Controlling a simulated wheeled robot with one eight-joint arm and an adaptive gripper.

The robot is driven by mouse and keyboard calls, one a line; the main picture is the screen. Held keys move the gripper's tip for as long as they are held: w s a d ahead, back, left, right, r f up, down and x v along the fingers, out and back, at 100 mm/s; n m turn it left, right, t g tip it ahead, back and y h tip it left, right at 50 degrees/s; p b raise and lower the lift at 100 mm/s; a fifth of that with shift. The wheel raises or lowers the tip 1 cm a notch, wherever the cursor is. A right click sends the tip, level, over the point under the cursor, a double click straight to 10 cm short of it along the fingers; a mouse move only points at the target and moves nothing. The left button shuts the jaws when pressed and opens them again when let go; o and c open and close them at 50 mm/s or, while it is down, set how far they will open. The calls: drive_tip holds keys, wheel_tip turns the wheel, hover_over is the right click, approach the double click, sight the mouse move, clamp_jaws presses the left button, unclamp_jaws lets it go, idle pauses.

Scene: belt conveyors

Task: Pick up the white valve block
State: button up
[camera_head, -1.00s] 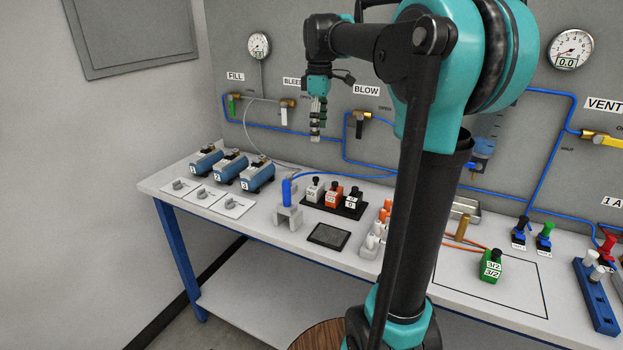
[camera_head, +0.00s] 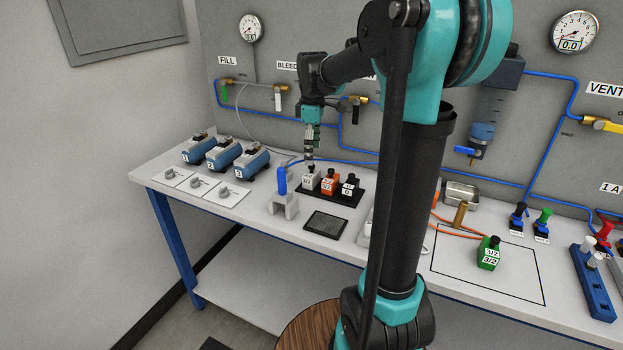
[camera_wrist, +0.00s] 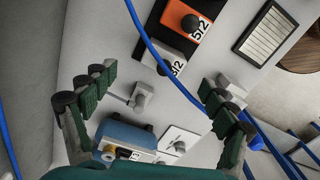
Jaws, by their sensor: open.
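The white valve block (camera_head: 308,182) has a black knob and a label. It stands at the left end of a black tray (camera_head: 347,199), beside an orange valve block (camera_head: 329,184) and a black one (camera_head: 349,187). The jaws are open and empty.
A blue cylinder in a grey stand (camera_head: 284,199) is close left of the tray. Several blue pumps (camera_head: 198,150) and cards with small grey valves stand further left. A blue hose (camera_wrist: 160,60) runs near the gripper. A dark mesh pad (camera_head: 326,224) lies in front.

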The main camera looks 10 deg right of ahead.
sight(311, 167)
drive_tip(key=shift+s+a+f, duration=0.15)
drive_tip(key=shift+f, duration=1.15)
drive_tip(key=shift+s+a+f, duration=0.15)
drive_tip(key=shift+f, duration=1.15)
drive_tip(key=shift+s, duration=0.1)
drive_tip(key=c, duration=1.5)
